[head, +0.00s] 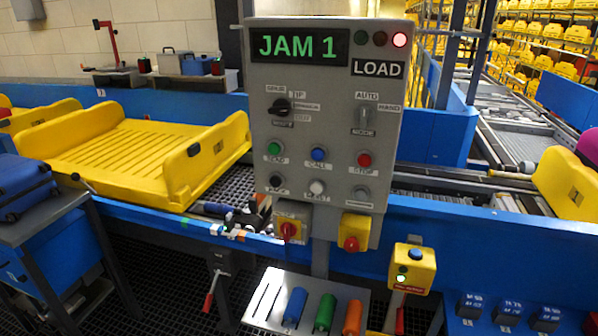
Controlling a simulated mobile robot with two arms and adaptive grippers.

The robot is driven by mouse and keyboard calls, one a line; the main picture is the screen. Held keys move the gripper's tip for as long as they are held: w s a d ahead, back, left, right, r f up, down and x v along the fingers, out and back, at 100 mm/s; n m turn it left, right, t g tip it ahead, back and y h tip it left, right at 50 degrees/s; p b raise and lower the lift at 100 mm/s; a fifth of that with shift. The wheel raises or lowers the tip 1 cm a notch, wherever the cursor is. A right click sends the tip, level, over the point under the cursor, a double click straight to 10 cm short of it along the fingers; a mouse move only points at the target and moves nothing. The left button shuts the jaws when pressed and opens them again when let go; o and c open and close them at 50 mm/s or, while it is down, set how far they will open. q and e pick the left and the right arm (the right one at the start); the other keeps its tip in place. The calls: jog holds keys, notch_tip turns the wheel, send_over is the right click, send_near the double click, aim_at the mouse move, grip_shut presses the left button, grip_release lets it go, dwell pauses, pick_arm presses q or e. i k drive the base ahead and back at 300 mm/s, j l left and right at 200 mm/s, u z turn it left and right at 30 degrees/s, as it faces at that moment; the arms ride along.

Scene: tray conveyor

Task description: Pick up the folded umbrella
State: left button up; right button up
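I cannot pick out the folded umbrella with certainty. A dark blue, slim rolled item (216,208) lies low in the gap beside the yellow tray, among other small dark things; it is too small to tell whether it is the umbrella. A long thin item with a tan rounded end (508,174) lies across the conveyor at the right, and its kind is also unclear. Neither of my grippers is in view.
A grey control panel (264,97) reading JAM 1 stands in the centre and hides part of the conveyor. The yellow tray (120,150) at the left is empty. A blue case (22,186) lies at the left edge. A metal shelf (262,300) holds blue, green and orange cylinders.

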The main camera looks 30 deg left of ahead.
aim_at(221, 208)
jog(key=u, duration=1.45)
jog(key=i+j, duration=0.2)
jog(key=j, duration=0.15)
jog(key=i+j+z, duration=0.15)
jog(key=j, duration=0.2)
jog(key=i+j, duration=0.25)
jog(key=j, duration=0.15)
jog(key=i+j+z, duration=0.1)
jog(key=j, duration=0.3)
jog(key=i, duration=0.1)
